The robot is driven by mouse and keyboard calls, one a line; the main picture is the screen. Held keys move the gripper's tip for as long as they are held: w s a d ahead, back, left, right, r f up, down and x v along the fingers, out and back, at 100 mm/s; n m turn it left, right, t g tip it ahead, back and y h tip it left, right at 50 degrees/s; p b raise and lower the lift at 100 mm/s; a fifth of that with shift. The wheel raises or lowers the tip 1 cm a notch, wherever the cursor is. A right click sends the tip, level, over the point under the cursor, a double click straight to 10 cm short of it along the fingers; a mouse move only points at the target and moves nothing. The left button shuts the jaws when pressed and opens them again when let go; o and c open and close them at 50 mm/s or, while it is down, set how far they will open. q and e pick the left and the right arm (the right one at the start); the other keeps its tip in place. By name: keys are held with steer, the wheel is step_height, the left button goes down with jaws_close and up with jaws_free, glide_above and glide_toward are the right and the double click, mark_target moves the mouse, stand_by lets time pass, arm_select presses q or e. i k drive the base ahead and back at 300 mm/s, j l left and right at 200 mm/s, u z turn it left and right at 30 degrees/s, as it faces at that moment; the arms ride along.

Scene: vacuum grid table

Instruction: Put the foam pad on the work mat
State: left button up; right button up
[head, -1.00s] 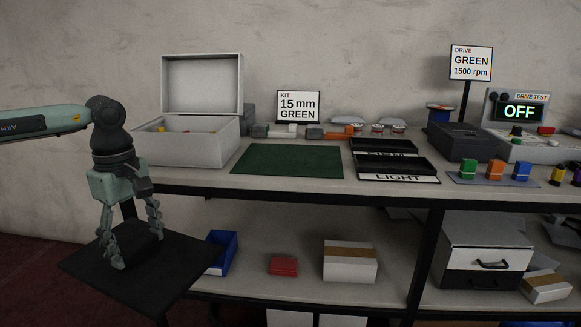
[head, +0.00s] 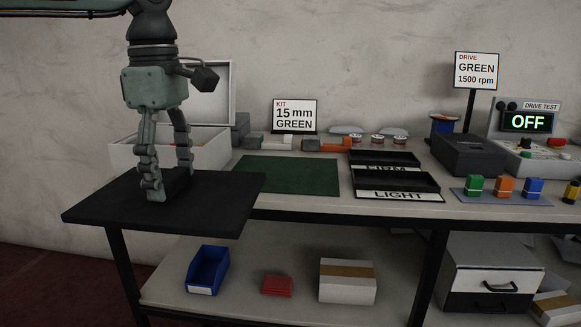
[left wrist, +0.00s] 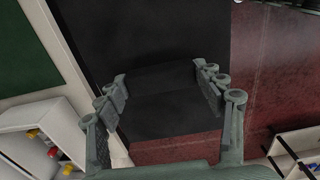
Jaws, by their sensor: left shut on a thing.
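The foam pad (head: 105,205) is a large flat black slab with a raised black block near its middle. It is held level in front of the table's left end, hiding that corner. My left gripper (head: 170,182) points down from above and is shut on the pad's raised block. In the left wrist view, the dark block lies between the fingers (left wrist: 160,82), with the black pad (left wrist: 140,35) around it. The green work mat (head: 290,176) lies flat on the table, bare, just right of and behind the pad. Its edge shows in the left wrist view (left wrist: 25,60). My right gripper is not in view.
An open white box (head: 120,155) stands behind my left gripper. Black trays (head: 400,182) sit right of the mat. A kit sign (head: 295,116) and small parts line the back. A blue bin (head: 208,270) stands on the shelf below.

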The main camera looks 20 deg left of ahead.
mark_target(283, 172)
steer(key=i, duration=1.3)
